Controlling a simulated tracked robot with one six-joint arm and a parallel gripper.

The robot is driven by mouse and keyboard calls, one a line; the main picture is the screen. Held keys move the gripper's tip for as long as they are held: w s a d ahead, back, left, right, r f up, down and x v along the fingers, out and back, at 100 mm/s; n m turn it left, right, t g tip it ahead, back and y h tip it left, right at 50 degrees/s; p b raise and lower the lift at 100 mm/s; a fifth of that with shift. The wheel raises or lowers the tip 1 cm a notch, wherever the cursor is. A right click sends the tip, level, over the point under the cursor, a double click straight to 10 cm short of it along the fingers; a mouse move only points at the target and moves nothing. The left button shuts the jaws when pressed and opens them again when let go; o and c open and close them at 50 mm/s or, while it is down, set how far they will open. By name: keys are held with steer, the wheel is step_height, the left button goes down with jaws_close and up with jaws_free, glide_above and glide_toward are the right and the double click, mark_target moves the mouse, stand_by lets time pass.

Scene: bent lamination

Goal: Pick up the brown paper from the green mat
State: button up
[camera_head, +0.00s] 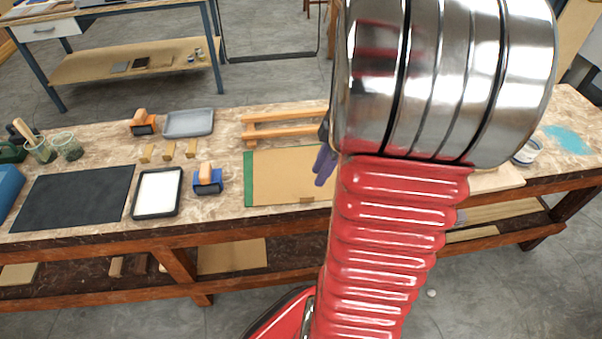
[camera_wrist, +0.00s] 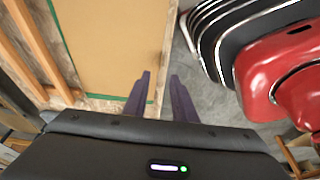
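The brown paper (camera_head: 285,172) lies flat on the green mat (camera_head: 249,180), which shows as a strip along its left side in the head view. In the wrist view the brown paper (camera_wrist: 115,40) fills the upper middle, with the green mat's edge (camera_wrist: 58,22) beside it. My gripper (camera_wrist: 160,78) has two purple fingers with a gap between them, and nothing is held. The fingertips appear near one edge of the paper, over the bench edge and floor. In the head view my gripper (camera_head: 322,165) is partly hidden by my arm, which also covers the paper's right part.
A wooden rack (camera_head: 285,128) stands behind the mat. To the left are a blue-and-orange block (camera_head: 207,181), a white-filled tray (camera_head: 158,193), a black mat (camera_head: 72,196) and a grey tray (camera_head: 188,123). A paint can (camera_head: 528,152) stands at the right.

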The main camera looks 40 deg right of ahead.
steer(key=shift+x, duration=2.25)
steer(key=shift+x, duration=2.6)
steer(key=shift+c, duration=0.6)
jaws_close()
